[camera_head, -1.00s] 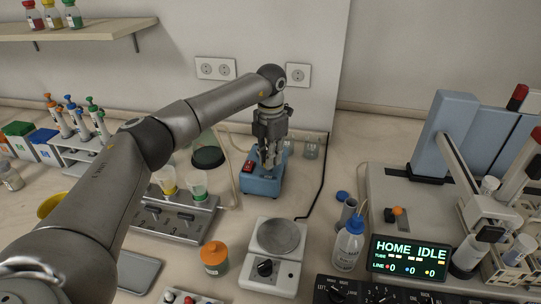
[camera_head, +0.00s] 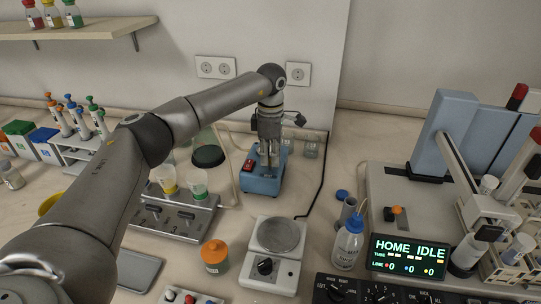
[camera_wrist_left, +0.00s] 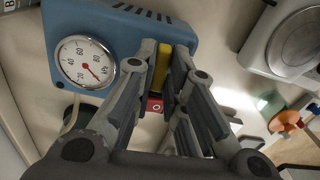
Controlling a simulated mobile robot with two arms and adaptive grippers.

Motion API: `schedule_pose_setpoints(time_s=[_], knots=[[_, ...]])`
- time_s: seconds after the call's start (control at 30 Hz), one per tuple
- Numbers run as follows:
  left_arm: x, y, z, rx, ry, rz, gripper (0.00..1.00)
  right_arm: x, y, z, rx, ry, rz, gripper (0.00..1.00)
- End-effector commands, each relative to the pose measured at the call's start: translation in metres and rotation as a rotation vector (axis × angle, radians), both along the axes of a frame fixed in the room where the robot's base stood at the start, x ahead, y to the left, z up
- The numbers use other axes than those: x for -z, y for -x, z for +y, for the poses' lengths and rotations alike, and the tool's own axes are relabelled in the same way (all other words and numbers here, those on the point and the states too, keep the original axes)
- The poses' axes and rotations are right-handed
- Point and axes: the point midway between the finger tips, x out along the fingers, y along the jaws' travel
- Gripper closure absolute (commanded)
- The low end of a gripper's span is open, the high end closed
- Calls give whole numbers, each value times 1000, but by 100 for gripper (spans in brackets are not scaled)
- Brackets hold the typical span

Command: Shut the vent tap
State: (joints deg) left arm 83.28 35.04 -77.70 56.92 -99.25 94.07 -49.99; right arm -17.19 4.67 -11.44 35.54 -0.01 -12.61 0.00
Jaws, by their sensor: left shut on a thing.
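In the left wrist view the blue box (camera_wrist_left: 115,22) has a round white gauge (camera_wrist_left: 87,62) with a red needle. A yellow tap handle (camera_wrist_left: 161,66) shows between my left fingers. My left gripper (camera_head: 269,163) points down at the top of the box. It also shows in the left wrist view (camera_wrist_left: 166,62), shut on the yellow handle. The fingers hide much of the tap. My right gripper is not in view.
A balance with a round pan (camera_head: 278,236) stands in front of the box. A filter rack with funnels (camera_head: 182,214) is to its left. A black cable (camera_head: 322,185) runs on its right. A white wash bottle (camera_head: 348,244) and the instrument (camera_head: 440,220) stand further right.

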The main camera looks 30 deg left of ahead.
Motion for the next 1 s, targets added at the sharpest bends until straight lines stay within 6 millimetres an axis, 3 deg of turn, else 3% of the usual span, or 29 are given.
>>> schedule_pose_setpoints(time_s=[0.77,0.8,0.93,1.0], knots=[[-2,-1,-1,96,3,-7,100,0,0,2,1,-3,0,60],[-2,-2,-1,96,3,-7,82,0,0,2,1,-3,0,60],[-2,-1,0,95,3,-5,66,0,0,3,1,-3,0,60],[-1,-1,0,95,2,-4,66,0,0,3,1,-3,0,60]])
